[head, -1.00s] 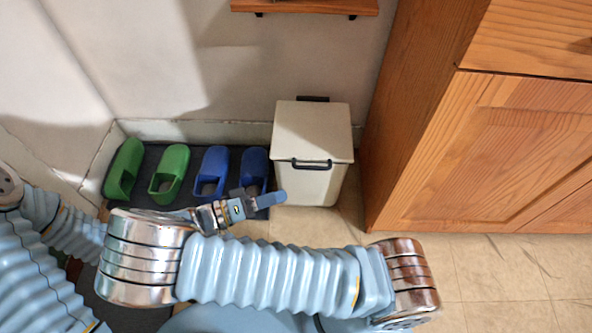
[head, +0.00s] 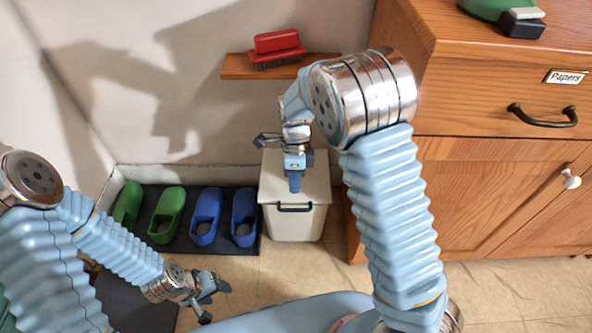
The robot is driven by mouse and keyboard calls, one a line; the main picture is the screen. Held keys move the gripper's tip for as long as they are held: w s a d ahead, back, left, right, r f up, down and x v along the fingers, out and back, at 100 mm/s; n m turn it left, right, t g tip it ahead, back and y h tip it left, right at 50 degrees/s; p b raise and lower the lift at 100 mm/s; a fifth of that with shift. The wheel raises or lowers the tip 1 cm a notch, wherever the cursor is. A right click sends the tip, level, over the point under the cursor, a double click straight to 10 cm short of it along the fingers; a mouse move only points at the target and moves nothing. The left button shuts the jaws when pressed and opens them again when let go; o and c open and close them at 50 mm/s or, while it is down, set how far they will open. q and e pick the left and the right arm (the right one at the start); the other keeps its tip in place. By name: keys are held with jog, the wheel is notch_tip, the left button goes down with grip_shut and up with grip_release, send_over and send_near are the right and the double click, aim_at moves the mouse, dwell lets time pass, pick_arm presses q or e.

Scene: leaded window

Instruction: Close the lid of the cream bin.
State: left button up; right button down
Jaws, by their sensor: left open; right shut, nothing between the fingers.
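The cream bin (head: 298,228) stands on the floor against the wall, left of the wooden cabinet. Its cream lid (head: 317,188) lies down across the top, with a dark handle (head: 294,207) at the front edge; I see no clear gap under it. My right gripper (head: 295,187) is shut and empty, pointing down over the middle of the lid; I cannot tell whether it touches. It and its wrist hide part of the lid's back. My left gripper (head: 213,297) is open and empty, low in front of the shoe mat, left of the bin.
Green slippers (head: 167,214) and blue slippers (head: 206,217) stand on a dark mat (head: 185,240) left of the bin. A wooden shelf (head: 238,68) with a red brush (head: 278,45) is above. The cabinet (head: 480,190) stands close on the right. Floor in front is partly clear.

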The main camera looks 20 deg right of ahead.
jog(key=b+x, duration=0.1)
jog(key=x, duration=0.5)
jog(key=shift+f, duration=0.2)
jog(key=shift+s+a, duration=0.1)
